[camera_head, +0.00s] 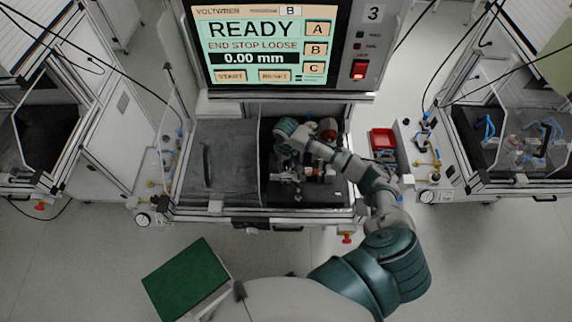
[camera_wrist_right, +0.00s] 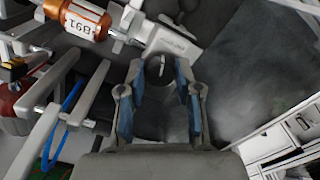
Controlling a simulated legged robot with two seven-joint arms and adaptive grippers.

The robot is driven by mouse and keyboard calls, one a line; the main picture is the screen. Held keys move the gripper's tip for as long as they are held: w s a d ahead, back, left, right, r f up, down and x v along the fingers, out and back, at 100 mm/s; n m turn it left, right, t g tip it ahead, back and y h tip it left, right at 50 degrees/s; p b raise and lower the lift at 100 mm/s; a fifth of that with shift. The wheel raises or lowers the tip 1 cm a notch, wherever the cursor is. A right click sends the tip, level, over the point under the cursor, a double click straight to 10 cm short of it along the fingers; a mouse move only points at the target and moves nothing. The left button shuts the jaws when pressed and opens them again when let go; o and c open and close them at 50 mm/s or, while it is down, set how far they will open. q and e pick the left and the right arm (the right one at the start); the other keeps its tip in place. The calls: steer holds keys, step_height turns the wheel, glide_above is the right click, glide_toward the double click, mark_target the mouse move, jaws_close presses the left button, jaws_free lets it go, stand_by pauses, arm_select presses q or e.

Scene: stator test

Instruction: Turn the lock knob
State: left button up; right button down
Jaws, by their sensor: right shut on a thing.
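The lock knob (camera_wrist_right: 159,72) is a dark round piece with a pale line on top, at the end of a light grey block in the right wrist view. My right gripper (camera_wrist_right: 160,85) has its two blue-padded fingers on either side of the knob and is shut on it. In the head view my right arm reaches into the open test bay (camera_head: 355,206); the wrist hides the fingertips and knob there. My left gripper is in neither view.
A copper-coloured part labelled B91 (camera_wrist_right: 78,20) lies close to the gripper. A screen (camera_head: 262,45) above the bay reads READY, END STOP LOOSE, 0.00 mm. A red bin (camera_head: 382,139) stands right of the bay. A dark panel (camera_head: 222,160) covers the bay's left half.

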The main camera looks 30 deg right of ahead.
steer(key=n, duration=0.4)
steer(key=shift+w+d+r+n, duration=0.1)
steer(key=shift+w+r+n, duration=0.15)
steer(key=shift+w+n, duration=0.05)
stand_by(0.5)
steer(key=c, duration=0.8)
jaws_free()
steer(key=shift+f, duration=0.2)
steer(key=shift+d, duration=0.1)
